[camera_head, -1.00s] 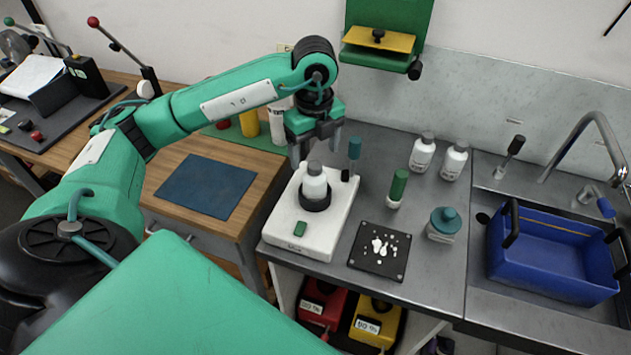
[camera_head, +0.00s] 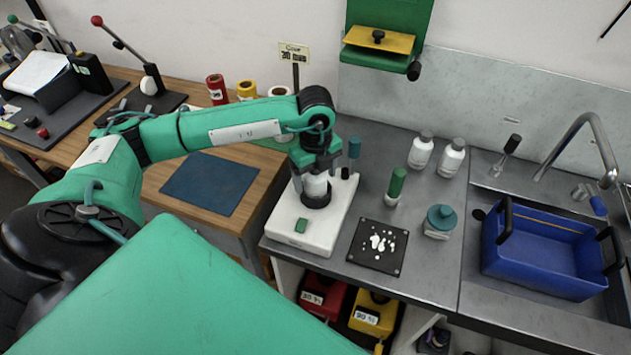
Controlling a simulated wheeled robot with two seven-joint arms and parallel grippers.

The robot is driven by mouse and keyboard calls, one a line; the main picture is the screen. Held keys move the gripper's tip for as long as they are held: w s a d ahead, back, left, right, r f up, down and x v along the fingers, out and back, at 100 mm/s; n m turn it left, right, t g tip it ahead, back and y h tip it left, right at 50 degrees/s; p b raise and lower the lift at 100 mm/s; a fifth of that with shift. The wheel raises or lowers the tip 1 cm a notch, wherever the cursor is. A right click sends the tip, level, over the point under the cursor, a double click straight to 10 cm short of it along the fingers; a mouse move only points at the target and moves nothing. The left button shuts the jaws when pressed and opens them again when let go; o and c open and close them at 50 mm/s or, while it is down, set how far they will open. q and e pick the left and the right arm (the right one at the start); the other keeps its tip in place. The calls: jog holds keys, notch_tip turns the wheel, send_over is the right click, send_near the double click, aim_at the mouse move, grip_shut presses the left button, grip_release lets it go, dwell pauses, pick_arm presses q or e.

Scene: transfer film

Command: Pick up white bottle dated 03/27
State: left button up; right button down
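A white bottle (camera_head: 316,186) stands upright in the dark round holder (camera_head: 316,200) of a white bench device (camera_head: 290,238). My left gripper (camera_head: 316,178) points down over this bottle, with its fingers on either side of the upper part. The fingers look apart; contact with the bottle cannot be made out, and its cap is hidden. Two more white bottles with grey caps stand at the back of the counter, a left one (camera_head: 420,152) and a right one (camera_head: 452,160). No date is legible on any bottle. My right gripper is not in view.
A green-capped vial (camera_head: 396,188), a teal-lidded jar (camera_head: 440,222) and a black plate (camera_head: 378,247) with white pieces are right of the device. A teal-topped rod (camera_head: 354,148) stands close to the gripper. A blue basin (camera_head: 545,262) sits by the sink.

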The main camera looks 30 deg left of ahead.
pick_arm(q)
jog(key=c, duration=1.2)
jog(key=shift+r, duration=0.15)
notch_tip(320, 180, up, 11)
jog(key=b, duration=0.3)
jog(key=shift+r, duration=4.4)
